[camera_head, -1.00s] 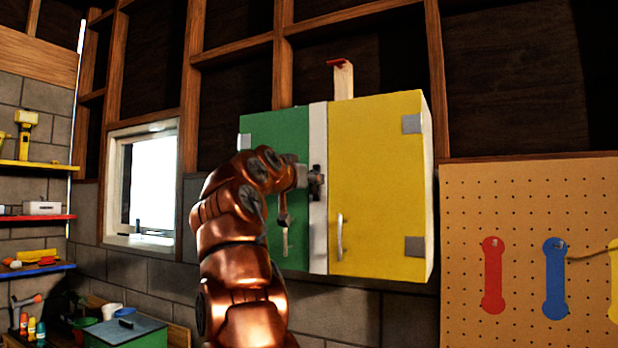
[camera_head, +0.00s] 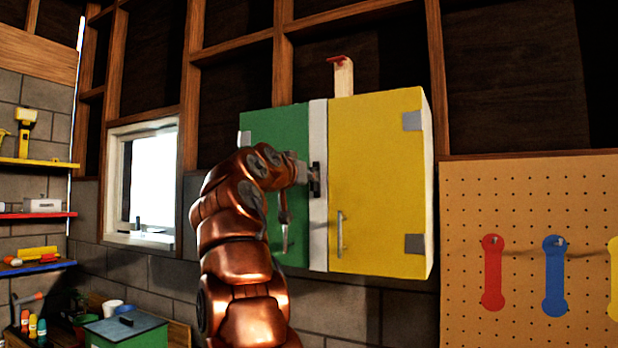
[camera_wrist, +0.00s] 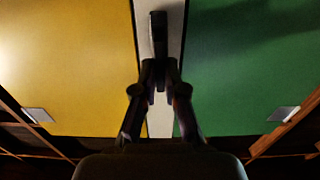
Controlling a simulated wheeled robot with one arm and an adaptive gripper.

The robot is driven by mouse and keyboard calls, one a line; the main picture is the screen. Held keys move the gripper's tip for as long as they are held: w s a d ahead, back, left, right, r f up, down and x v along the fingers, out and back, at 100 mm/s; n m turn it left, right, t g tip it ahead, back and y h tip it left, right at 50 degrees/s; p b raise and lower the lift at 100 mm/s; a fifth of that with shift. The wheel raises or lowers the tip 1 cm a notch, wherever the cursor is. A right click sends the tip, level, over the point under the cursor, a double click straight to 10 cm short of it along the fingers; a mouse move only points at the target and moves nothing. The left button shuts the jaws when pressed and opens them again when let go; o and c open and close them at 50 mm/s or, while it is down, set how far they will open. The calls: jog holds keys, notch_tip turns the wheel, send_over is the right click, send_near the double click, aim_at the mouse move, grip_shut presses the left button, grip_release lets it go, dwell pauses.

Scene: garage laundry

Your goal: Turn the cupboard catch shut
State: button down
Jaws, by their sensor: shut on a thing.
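The wall cupboard has a green door (camera_head: 275,135) on the left and a yellow door (camera_head: 375,150) on the right, both closed, with a white strip (camera_head: 318,240) between them. The catch (camera_head: 316,180) is a small dark bar on this strip and stands about upright along it. The catch also shows in the wrist view (camera_wrist: 158,35), lengthwise on the strip. My gripper (camera_head: 306,174) reaches it from the left. In the wrist view my gripper (camera_wrist: 160,70) has its fingers closed together on the catch's near end; that part is hidden between them.
Each door has a handle; the yellow door's handle (camera_head: 340,233) is below and right of the catch. A pegboard (camera_head: 590,190) with red and blue hanging pieces is at the right. A window (camera_head: 145,185) and shelves are at the left.

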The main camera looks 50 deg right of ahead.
jog(key=shift+w+a+f+n+p, duration=0.15)
jog(key=shift+n+p, duration=2.5)
jog(key=shift+n, duration=1.7)
jog(key=shift+w+d+n+p, duration=0.15)
jog(key=shift+n+p, duration=2.5)
jog(key=shift+n, duration=1.7)
jog(key=shift+a+f, duration=0.1)
jog(key=c, duration=1.2)
grip_release()
jog(key=shift+c, duration=0.2)
jog(key=v, duration=1.2)
